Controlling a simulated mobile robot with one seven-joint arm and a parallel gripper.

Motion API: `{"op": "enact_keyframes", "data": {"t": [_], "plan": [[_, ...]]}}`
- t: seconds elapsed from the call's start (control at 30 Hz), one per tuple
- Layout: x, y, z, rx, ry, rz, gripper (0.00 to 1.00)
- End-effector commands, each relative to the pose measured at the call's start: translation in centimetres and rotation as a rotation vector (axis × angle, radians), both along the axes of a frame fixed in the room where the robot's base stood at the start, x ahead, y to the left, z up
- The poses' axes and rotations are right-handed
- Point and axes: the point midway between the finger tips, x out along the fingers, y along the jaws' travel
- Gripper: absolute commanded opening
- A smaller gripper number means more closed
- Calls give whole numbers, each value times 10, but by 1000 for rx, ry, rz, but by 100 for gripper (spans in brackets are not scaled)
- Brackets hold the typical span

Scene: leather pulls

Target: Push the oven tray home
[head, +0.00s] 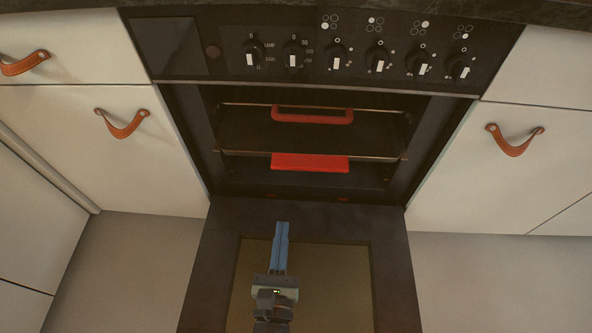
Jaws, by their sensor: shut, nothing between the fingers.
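The oven (187,120) stands with its door (391,285) lowered open toward me. Inside is a dark oven tray (300,136) on side rails, with a red handle (313,115) near its back part. A second red piece (310,163) shows lower and nearer; whether it belongs to the same tray I cannot tell. My gripper (282,223) has blue fingers, shut together and empty. It appears over the lowered door, in front of the oven opening and apart from the red pieces.
A row of knobs (377,58) runs along the panel above the opening. White cabinets with leather pulls (122,124) (514,140) flank the oven. The floor (500,275) beside the door is clear.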

Motion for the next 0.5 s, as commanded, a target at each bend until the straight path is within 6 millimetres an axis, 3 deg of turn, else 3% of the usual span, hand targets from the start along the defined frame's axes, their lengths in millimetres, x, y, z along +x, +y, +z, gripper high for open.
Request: {"op": "enact_keyframes", "data": {"t": [0.5], "plan": [[103, -3, -2, 2, -2, -5, 0]]}}
